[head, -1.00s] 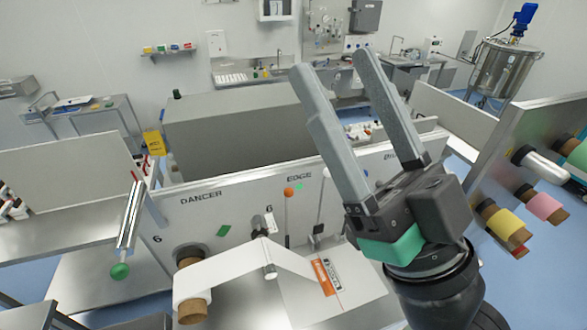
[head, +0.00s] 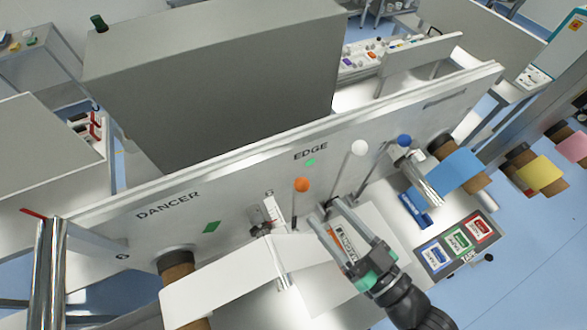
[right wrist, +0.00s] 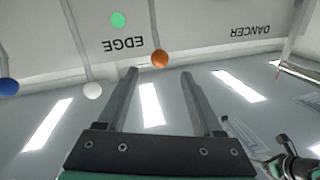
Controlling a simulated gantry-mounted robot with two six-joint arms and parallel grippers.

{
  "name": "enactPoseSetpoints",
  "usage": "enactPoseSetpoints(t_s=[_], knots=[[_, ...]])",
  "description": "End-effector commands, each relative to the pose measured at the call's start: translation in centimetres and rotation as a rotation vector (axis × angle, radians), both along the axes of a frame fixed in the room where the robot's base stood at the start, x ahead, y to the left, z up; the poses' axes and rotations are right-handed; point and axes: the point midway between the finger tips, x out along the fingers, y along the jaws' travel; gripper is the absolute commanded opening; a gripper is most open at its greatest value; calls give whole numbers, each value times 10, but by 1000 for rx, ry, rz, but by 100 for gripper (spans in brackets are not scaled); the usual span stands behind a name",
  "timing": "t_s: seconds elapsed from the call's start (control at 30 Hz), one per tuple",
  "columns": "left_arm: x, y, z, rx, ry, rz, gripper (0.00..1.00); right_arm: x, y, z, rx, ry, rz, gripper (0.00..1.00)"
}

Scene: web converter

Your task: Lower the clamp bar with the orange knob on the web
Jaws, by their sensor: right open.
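The orange knob (head: 302,185) tops a thin upright lever at the panel under the word EDGE. It also shows in the right wrist view (right wrist: 160,58), just beyond and between my fingertips, touching neither. The white web (head: 245,268) runs from a roll (head: 178,270) toward the right over a small roller. My right gripper (head: 328,212) is open and empty, right of and below the orange knob in the head view; it also shows in the right wrist view (right wrist: 159,73). My left gripper is not in view.
A white knob (head: 360,147) and a blue knob (head: 404,140) stand on similar levers to the right. A metal roller (head: 424,184), a blue web roll (head: 458,170) and a tray with coloured labels (head: 457,243) lie further right. The panel (head: 235,187) stands behind the levers.

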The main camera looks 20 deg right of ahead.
Motion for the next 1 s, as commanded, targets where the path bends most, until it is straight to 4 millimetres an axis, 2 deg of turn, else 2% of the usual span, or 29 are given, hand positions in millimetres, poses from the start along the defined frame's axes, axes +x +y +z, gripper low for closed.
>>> enactPoseSetpoints(t_s=[0.17, 0.27, 0.5, 0.63, 0.8, 1.0], knots=[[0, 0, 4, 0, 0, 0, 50, 11, 2, 3, 0, -3, 1, 68], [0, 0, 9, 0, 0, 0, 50, 27, 6, 5, 0, -5, 2, 68], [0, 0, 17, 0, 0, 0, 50, 81, 18, 4, 0, -5, 1, 68], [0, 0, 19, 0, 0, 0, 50, 102, 22, 3, 0, -4, 0, 68], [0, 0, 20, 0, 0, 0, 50, 114, 25, 2, 0, -3, 0, 68], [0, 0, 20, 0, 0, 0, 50, 114, 25, 2, 0, -3, 0, 68]])
